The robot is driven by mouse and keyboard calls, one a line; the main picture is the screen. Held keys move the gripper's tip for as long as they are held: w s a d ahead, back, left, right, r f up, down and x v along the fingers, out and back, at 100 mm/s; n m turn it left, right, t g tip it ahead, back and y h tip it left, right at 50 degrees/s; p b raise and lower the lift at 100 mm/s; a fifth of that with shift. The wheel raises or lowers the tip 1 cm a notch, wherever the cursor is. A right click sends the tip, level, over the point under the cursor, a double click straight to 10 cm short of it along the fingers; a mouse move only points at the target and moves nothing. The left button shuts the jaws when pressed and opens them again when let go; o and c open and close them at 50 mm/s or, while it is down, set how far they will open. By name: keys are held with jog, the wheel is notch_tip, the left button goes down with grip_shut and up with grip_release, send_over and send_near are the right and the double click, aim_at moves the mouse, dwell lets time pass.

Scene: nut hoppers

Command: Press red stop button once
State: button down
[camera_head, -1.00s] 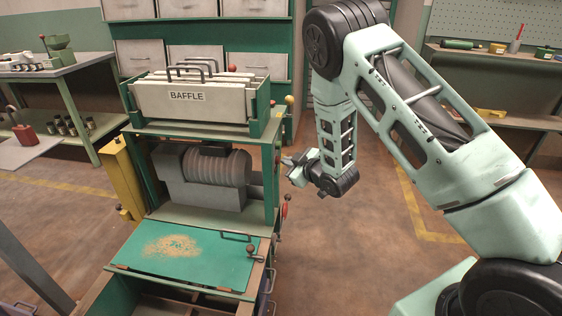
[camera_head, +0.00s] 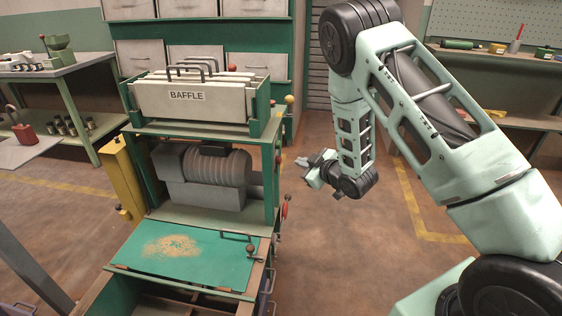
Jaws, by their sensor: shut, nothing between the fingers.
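My gripper (camera_head: 302,163) is shut and empty, in the air to the right of the green machine (camera_head: 270,185). A clear gap lies between its fingertips and the machine's side. A red round part (camera_head: 285,209) sticks out of the machine's right side, below my gripper and a little to its left. It is seen almost edge-on, so I cannot tell whether it is the stop button or a knob. No other part is clearly a stop button in this view.
A rack marked BAFFLE (camera_head: 187,97) tops the machine, with a yellow-knobbed lever (camera_head: 289,100) at its right. A green tray (camera_head: 215,262) with crumbs is in front. Benches stand left (camera_head: 60,68) and right (camera_head: 500,58). The floor right of the machine is clear.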

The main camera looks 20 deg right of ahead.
jog(key=shift+s+d, duration=0.65)
jog(key=shift+d, duration=0.3)
